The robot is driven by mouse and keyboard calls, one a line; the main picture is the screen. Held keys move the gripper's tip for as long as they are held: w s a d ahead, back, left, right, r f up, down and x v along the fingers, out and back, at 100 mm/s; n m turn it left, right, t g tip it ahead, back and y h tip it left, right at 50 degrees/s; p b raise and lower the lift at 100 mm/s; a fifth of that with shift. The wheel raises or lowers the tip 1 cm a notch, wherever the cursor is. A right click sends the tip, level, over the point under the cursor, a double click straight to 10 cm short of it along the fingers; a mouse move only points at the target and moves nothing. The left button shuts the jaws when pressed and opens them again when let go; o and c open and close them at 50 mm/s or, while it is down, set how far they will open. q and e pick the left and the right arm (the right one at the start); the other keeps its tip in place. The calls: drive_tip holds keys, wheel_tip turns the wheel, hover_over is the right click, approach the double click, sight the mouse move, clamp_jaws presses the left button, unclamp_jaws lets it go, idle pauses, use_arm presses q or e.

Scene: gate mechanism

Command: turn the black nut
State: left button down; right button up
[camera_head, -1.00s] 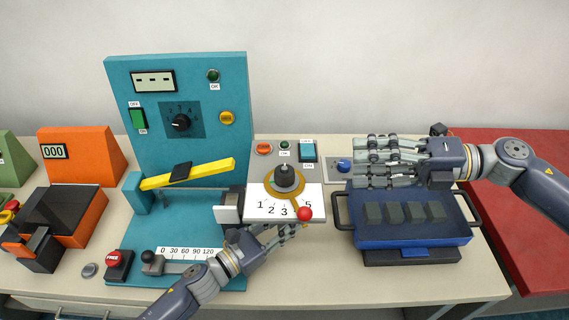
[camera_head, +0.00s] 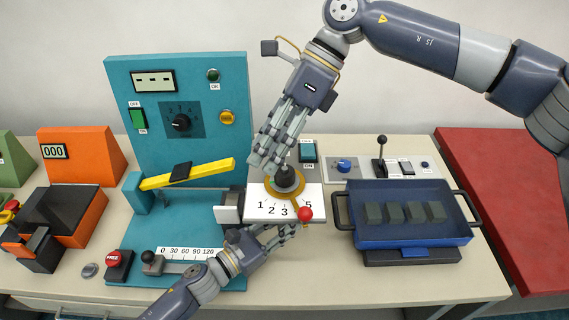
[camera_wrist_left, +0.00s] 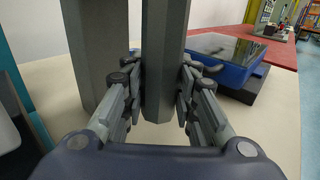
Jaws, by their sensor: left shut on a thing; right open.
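The black nut (camera_head: 288,182) sits in the gold ring of a pointer with a red ball (camera_head: 305,213), over a white numbered plate (camera_head: 262,210). My right gripper (camera_head: 265,164) is open, its fingers pointing down at the upper left of the nut and partly hiding the area behind it. I cannot tell whether they touch it. My left gripper (camera_head: 290,236) is at the plate's front edge, below the red ball. In the left wrist view its fingers (camera_wrist_left: 160,105) are shut on a dark grey upright post (camera_wrist_left: 165,60). A second grey post stands left of it.
A teal panel (camera_head: 225,85) with a yellow bar (camera_head: 212,171) stands left of the nut. A blue tray (camera_head: 368,236) with dark blocks is on the right. Small switches and a black lever (camera_head: 381,155) line the back. The wall side behind is clear.

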sight(285, 170)
drive_tip(key=w+d+r+n+t+h, duration=0.2)
drive_tip(key=w+r+n+t+h, duration=0.15)
drive_tip(key=h, duration=0.25)
drive_tip(key=shift+m, duration=0.35)
drive_tip(key=f, duration=1.1)
drive_tip(key=shift+s+d, duration=0.25)
drive_tip(key=shift+s, duration=0.05)
drive_tip(key=c, duration=1.1)
